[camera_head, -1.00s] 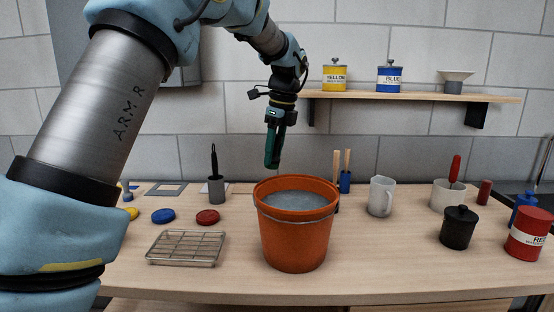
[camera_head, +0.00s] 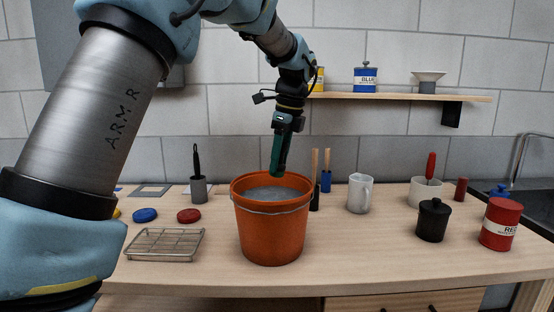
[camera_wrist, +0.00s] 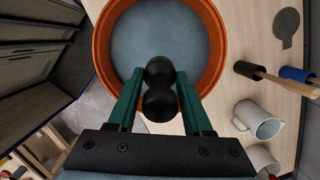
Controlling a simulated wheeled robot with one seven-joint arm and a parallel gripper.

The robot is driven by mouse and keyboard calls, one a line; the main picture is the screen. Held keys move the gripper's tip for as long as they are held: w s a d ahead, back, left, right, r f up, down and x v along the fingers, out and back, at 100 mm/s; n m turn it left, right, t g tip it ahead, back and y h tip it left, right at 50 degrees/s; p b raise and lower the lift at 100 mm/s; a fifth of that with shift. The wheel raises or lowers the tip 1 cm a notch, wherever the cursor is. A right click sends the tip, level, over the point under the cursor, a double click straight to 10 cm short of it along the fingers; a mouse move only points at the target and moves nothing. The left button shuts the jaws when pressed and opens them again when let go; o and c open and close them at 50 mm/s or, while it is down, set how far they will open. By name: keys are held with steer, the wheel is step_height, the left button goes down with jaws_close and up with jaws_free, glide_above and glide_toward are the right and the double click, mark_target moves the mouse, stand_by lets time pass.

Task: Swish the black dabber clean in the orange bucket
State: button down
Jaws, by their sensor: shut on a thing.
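The orange bucket (camera_head: 271,232) stands on the bench with grey liquid in it. My gripper (camera_head: 276,174) points down over the bucket's opening, its green fingertips overlapping the far rim in the head view. In the wrist view my gripper (camera_wrist: 159,98) is shut on a black, two-lobed thing, which appears to be the black dabber (camera_wrist: 160,72). That view looks down past it to the liquid and the bucket's orange rim (camera_wrist: 103,62). The fingers hide the dabber in the head view. Whether its tip touches the liquid I cannot tell.
A wire rack (camera_head: 165,243) and blue (camera_head: 144,215) and red (camera_head: 189,215) lids lie left. A grey cup (camera_head: 198,189) holds a black-handled tool. Wooden-handled tools, a white mug (camera_head: 360,193), a black jar (camera_head: 433,220) and a red can (camera_head: 501,224) stand right. A shelf (camera_head: 400,97) is behind.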

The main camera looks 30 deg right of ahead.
steer(key=shift+s+d+f+b, duration=0.1)
steer(key=shift+f+b, duration=0.2)
steer(key=shift+f, duration=0.1)
steer(key=shift+s+d+f+b, duration=0.1)
steer(key=shift+f+b, duration=0.15)
steer(key=shift+f, duration=0.15)
step_height(320, 180, down, 9)
steer(key=w+a+b, duration=0.1)
steer(key=b, duration=0.2)
steer(key=shift+w, duration=0.35)
steer(key=shift+a+r, duration=0.1)
steer(key=shift+r, duration=0.1)
